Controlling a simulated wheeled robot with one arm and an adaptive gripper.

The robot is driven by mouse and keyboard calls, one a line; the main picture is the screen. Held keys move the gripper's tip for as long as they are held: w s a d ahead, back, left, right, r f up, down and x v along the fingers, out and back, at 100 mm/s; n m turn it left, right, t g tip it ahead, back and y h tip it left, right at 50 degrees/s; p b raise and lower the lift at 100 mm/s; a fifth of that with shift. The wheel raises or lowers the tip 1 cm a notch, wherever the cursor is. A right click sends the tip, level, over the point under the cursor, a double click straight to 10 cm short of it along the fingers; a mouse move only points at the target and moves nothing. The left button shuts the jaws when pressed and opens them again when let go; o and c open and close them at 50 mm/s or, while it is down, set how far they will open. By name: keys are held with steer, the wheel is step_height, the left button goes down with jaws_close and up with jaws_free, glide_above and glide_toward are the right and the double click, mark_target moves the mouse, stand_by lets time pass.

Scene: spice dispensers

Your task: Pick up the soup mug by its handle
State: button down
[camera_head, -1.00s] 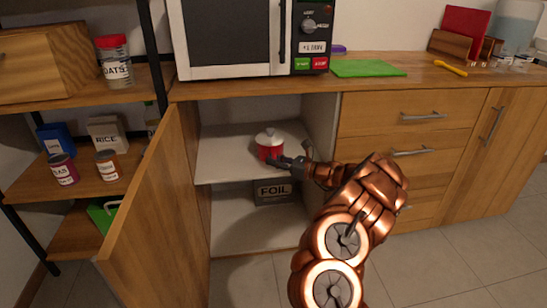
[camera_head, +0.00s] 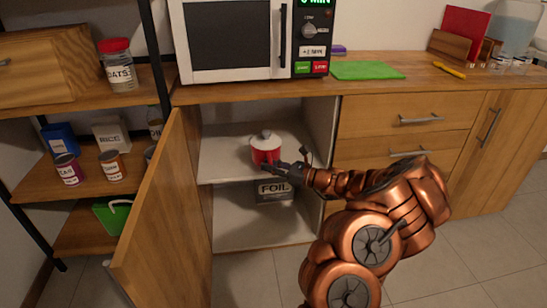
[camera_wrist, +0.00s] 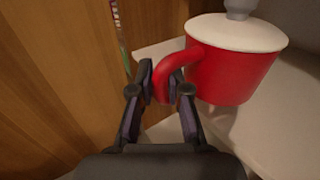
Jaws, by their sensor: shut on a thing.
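The soup mug (camera_head: 264,153) is red with a white lid and a grey knob. It is upright at the upper shelf of the open cabinet. My gripper (camera_head: 285,169) reaches it from the front right. In the wrist view, the mug (camera_wrist: 232,72) is at the upper right and its red handle (camera_wrist: 170,66) curves down between the two dark fingers of my gripper (camera_wrist: 162,82), which are shut on it. I cannot tell whether the mug's base touches the shelf.
The open cabinet door (camera_head: 165,215) stands close on the left. A box marked FOIL (camera_head: 274,191) is on the lower shelf, below my gripper. The microwave (camera_head: 235,40) is on the counter above. The white upper shelf (camera_head: 222,160) is clear left of the mug.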

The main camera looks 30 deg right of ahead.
steer(key=s+a+p, duration=0.1)
steer(key=s+a, duration=0.3)
steer(key=s, duration=0.1)
steer(key=shift+s+a+r, duration=0.3)
steer(key=shift+a+r, duration=0.05)
steer(key=shift+a, duration=0.05)
steer(key=shift+a, duration=0.1)
